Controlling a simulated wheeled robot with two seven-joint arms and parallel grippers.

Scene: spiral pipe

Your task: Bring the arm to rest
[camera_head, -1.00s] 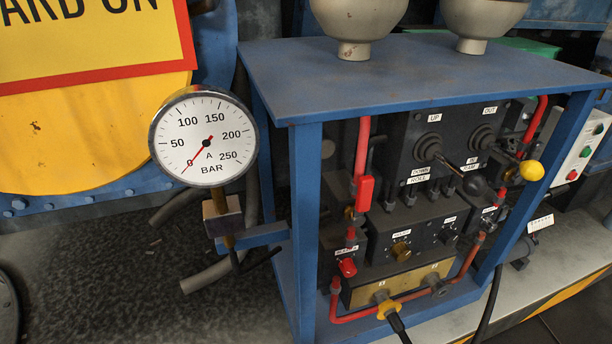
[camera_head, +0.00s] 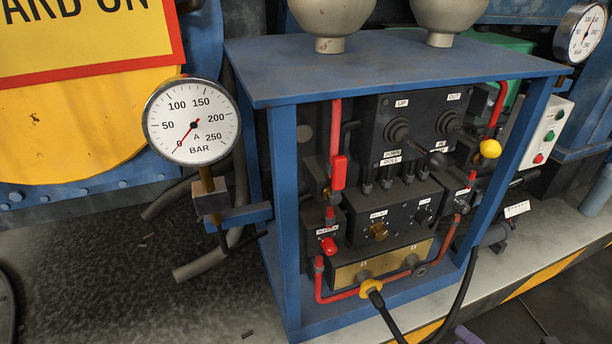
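Neither of my arms nor my grippers can be made out in the head view. A blue metal frame (camera_head: 284,190) stands in the middle, holding a black control panel (camera_head: 390,112). The panel has one lever with a black knob (camera_head: 436,160) and one with a yellow knob (camera_head: 490,149). A red-handled valve (camera_head: 339,172) is at the panel's left. A round pressure gauge (camera_head: 205,109) stands left of the frame, its red needle near 0. A black cable with a yellow collar (camera_head: 371,286) plugs into the lower box.
A second gauge (camera_head: 585,33) is at the top right, above a grey button box (camera_head: 545,133). Two cream vessels (camera_head: 330,15) stand on the frame's top. A small purple piece (camera_head: 467,335) shows at the bottom edge; what it belongs to is unclear. Dark floor lies at left.

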